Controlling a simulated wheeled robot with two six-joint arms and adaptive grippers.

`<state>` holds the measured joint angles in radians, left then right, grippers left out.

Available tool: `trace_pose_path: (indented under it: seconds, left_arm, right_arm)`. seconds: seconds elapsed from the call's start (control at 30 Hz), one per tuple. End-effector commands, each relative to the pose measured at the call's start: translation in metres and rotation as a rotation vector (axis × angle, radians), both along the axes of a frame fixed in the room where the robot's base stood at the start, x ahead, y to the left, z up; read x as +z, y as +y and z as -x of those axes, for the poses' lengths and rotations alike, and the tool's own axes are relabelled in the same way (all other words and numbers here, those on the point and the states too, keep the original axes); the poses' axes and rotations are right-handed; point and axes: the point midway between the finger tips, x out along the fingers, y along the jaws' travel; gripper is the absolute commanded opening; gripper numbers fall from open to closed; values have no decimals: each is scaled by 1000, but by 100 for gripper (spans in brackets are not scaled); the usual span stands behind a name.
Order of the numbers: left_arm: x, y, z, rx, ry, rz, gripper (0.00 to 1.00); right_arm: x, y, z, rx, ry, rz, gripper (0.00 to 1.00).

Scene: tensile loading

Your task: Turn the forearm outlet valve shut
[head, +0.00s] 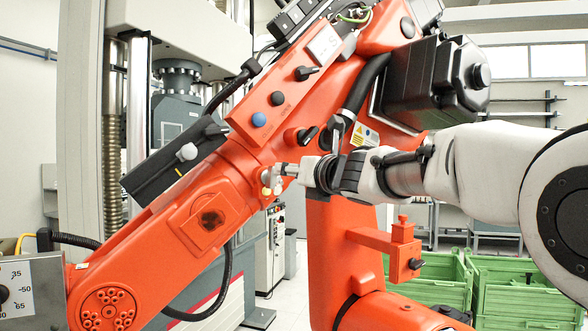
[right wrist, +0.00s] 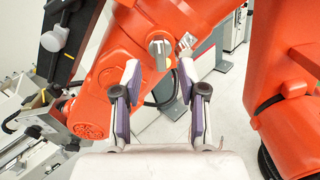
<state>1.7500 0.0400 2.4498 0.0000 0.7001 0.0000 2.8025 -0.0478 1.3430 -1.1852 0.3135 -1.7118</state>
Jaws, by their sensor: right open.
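A small metal fitting with a light knob, which looks like the forearm outlet valve (head: 267,190), sits on the side of the orange forearm (head: 155,245). In the right wrist view the valve (right wrist: 160,47) shows as a pale, silvery piece just beyond the fingertips. My right gripper (head: 280,169) reaches in from the right and is right at the valve. In the right wrist view its two padded fingers (right wrist: 158,85) are apart with nothing between them; the valve is ahead of the gap. I cannot tell whether a finger touches it. My left gripper is not in view.
A control panel with a blue button (head: 258,120) and black levers sits on the orange arm above the valve. A black motor (head: 435,82) is at upper right. A grey dial box (head: 30,292) stands at lower left. Green crates (head: 515,290) stand behind at lower right.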

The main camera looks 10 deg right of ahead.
Motion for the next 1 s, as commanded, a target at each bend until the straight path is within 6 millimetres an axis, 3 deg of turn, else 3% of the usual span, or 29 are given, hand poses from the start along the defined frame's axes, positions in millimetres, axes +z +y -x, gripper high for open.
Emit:
trace_pose_path:
  seconds: [0.17, 0.7, 1.0]
  left_arm:
    - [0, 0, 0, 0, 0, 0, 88]
    - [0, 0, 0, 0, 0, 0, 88]
    - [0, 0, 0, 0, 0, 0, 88]
  right_arm:
    - [11, 1, 0, 3, -2, 0, 42]
    - [87, 2, -4, 3, -3, 3, 42]
    - [98, 2, -4, -1, 2, 1, 42]
